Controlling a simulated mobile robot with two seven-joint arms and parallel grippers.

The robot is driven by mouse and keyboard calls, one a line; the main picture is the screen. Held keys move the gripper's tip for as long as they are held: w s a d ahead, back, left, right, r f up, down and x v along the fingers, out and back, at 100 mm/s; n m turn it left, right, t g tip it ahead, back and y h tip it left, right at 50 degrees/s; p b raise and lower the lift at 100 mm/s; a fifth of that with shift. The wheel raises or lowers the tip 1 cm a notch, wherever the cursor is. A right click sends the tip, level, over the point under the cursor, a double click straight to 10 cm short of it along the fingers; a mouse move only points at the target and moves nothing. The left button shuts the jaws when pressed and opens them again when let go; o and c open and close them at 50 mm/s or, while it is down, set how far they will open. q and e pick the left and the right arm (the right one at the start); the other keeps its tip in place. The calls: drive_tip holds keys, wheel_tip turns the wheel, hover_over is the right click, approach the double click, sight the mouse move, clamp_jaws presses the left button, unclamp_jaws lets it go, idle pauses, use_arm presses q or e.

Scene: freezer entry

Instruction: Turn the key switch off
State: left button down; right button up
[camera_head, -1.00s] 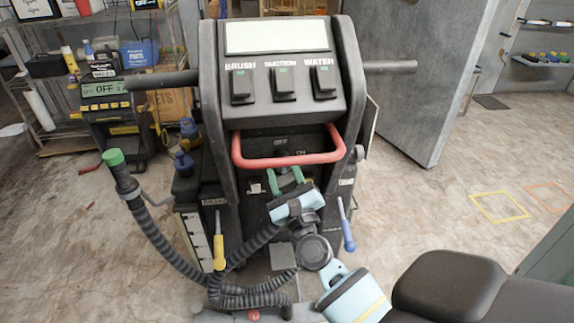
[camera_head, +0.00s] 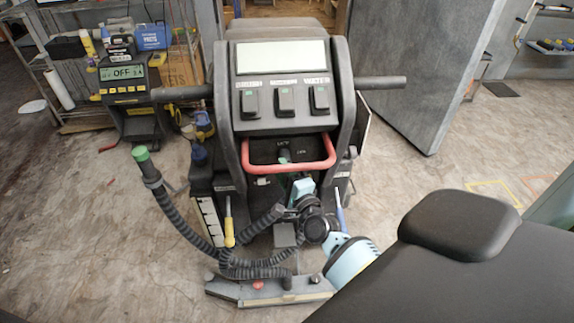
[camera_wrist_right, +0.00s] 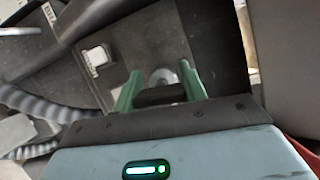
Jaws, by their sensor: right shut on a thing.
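The key switch (camera_head: 284,155) sits on the dark front panel of the floor machine, behind the red bar and below the button console. Small labels beside it are blurred, so I cannot read its position. My right gripper (camera_head: 296,178) reaches up to the panel from below with its green fingers. In the right wrist view its fingers (camera_wrist_right: 160,90) are closed on a dark piece, which looks like the key's handle. A round silver collar (camera_wrist_right: 163,76) shows just behind it. My left gripper is out of view.
The red bar (camera_head: 240,155) arches close around the switch. A white switch (camera_wrist_right: 97,57) is beside the fingers. Black hoses (camera_head: 190,225) hang at the lower left. A charger (camera_head: 128,92) and shelf stand behind left; a grey door (camera_head: 430,70) stands at the right.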

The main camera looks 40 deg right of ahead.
drive_tip(key=shift+r+n+p, duration=0.25)
drive_tip(key=shift+n+p, duration=0.25)
drive_tip(key=shift+f+n+g+p, duration=0.25)
drive_tip(key=shift+n+g+p, duration=0.05)
drive_tip(key=shift+n+p, duration=0.15)
drive_tip(key=o, duration=1)
drive_tip(key=s, duration=0.2)
drive_tip(key=s+a, duration=0.1)
drive_tip(key=s, duration=0.4)
drive_tip(key=shift+s+a, duration=0.15)
drive_tip(key=shift+s, duration=0.2)
